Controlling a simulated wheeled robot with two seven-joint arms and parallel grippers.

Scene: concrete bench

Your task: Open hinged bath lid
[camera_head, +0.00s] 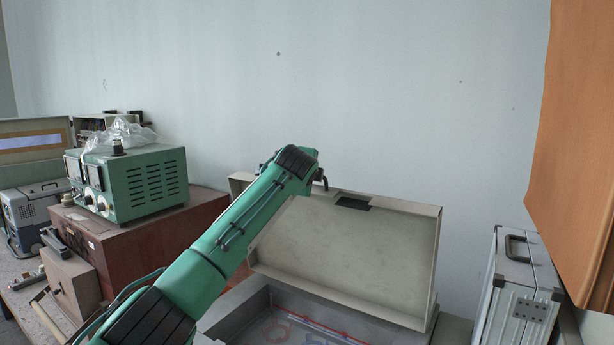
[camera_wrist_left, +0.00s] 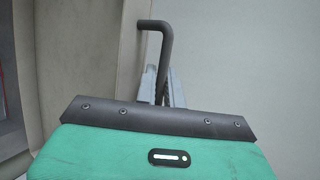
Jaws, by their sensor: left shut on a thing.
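The bath lid (camera_head: 350,250) is a beige hinged panel standing raised and tilted back behind the grey bath (camera_head: 238,314). My green left arm reaches across to the lid's upper edge in the head view; its own wrist hides the fingers there. In the left wrist view my left gripper (camera_wrist_left: 162,88) is shut on a dark bent handle (camera_wrist_left: 156,25) beside the beige lid surface. A dark handle end (camera_head: 322,178) shows just past my wrist in the head view. The inside of the bath is partly visible, with red and blue markings. My right gripper is not in view.
A green instrument box (camera_head: 135,183) sits on a dark red case (camera_head: 140,235) at the left. A silver case (camera_head: 515,290) stands at the right, below an orange-brown panel (camera_head: 575,160). A pale wall is behind the lid.

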